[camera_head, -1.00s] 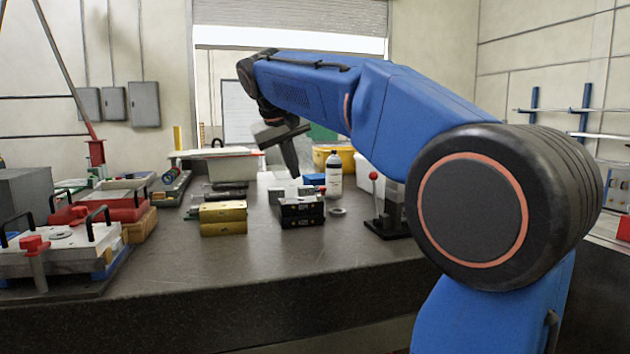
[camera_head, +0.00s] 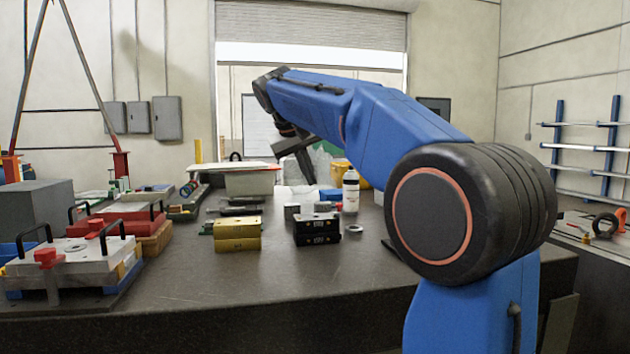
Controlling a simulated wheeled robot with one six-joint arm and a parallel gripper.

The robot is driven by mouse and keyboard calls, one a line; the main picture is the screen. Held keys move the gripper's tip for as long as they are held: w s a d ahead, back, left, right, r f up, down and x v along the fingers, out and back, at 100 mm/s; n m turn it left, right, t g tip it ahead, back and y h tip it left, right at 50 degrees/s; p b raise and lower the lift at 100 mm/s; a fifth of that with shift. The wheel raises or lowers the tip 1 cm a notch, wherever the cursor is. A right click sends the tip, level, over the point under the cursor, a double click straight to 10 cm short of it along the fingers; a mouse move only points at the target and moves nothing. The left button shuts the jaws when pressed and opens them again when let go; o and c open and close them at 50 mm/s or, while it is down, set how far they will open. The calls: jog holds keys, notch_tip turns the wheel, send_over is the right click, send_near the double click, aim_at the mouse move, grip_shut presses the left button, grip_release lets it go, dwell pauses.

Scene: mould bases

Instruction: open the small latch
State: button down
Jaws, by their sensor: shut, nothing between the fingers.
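I cannot make out a small latch for certain. At the front left, a pale mould base (camera_head: 72,256) with black handles carries a red clamp-like part (camera_head: 46,258) on its near side; whether this is the latch I cannot tell. Behind it is a red mould base (camera_head: 128,217), also with black handles. My gripper (camera_head: 307,177) hangs from my blue arm over the back of the bench, behind the black blocks, far to the right of both mould bases. It is shut and empty, touching nothing that I can see.
Gold blocks (camera_head: 237,235) and black blocks (camera_head: 317,230) stand mid-bench. A white bottle (camera_head: 351,191) and a metal ring (camera_head: 354,229) are close by. A grey bin (camera_head: 250,181) stands at the back. The bench front (camera_head: 230,285) is clear.

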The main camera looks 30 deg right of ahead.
jog(key=x, duration=0.7)
jog(key=shift+d+f, duration=0.15)
jog(key=shift+f, duration=0.1)
jog(key=d, duration=0.1)
jog(key=d+f, duration=0.1)
jog(key=d, duration=0.1)
jog(key=shift+s+d+f, duration=0.1)
jog(key=shift+d+f, duration=0.05)
jog(key=shift+d, duration=0.4)
jog(key=shift+d, duration=0.15)
